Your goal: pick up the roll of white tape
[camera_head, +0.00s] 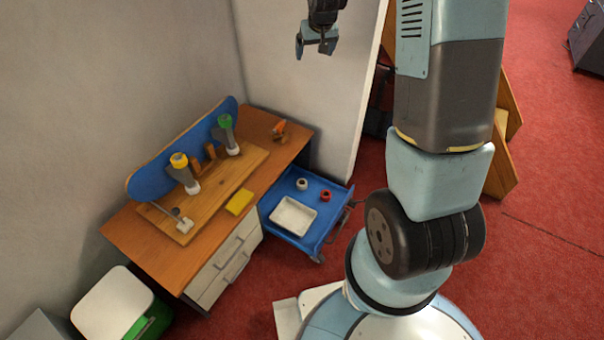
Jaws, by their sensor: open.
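The roll of white tape (302,184) is a small white ring lying on the blue cart (330,231), near its back edge. A red roll (325,195) lies just to its right, apart from it. My gripper (317,48) is high at the top of the view, against the pale wall. It is open, appears empty, and is far above and away from the tape. My arm rises on the right of the view and does not cover the tape.
A white tray (293,216) sits on the cart in front of the rolls. The wooden desk (150,250) stands left of the cart, with a yellow block (239,202), bottles and a blue board (150,184). A white bin (112,302) stands at lower left. Red carpet is open at right.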

